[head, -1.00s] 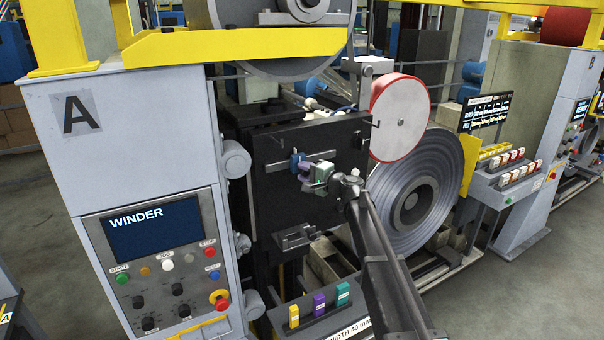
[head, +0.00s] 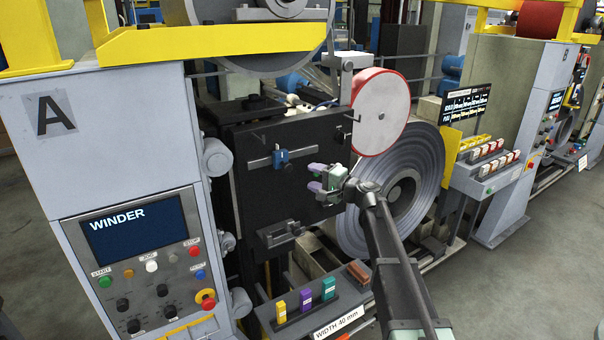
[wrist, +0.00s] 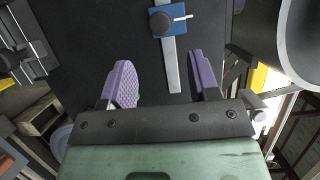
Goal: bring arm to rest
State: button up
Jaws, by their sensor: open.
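My gripper (head: 318,178) is in front of the black plate (head: 255,205) of the winder, to the right of the blue clamp (head: 281,157) on its steel bar. In the wrist view its two purple finger pads (wrist: 165,82) stand apart with nothing between them. The blue clamp (wrist: 168,22), with a dark knob, shows beyond the fingers on the bar, apart from them. My arm comes up from the lower right in the head view.
The winder panel (head: 140,260) stands at left. Yellow, purple and teal blocks (head: 305,298) sit in a rack below the plate. The steel coil (head: 405,190) and red-rimmed disc (head: 380,112) are close on the right. Open floor (head: 530,290) lies lower right.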

jog(key=shift+d, duration=0.1)
jog(key=s+d+f+n+g+h+b, duration=0.2)
jog(key=s+f+n+g+h+b, duration=0.35)
jog(key=s+f, duration=1.2)
jog(key=s+d+f+g+h+b, duration=0.1)
jog(key=s+d+f+h+b, duration=0.1)
jog(key=s, duration=0.4)
jog(key=s+d+f+n+g+h+b, duration=0.1)
jog(key=s+d+f+g+h+b, duration=0.1)
jog(key=s+d+f+h, duration=0.2)
jog(key=s+d+f+n+g+h+b, duration=0.1)
jog(key=s+d+f+g+h+b, duration=0.1)
jog(key=s+f, duration=0.4)
jog(key=s+d+h+b, duration=0.1)
jog(key=s, duration=0.2)
jog(key=shift+d, duration=0.4)
jog(key=shift+w+f, duration=0.1)
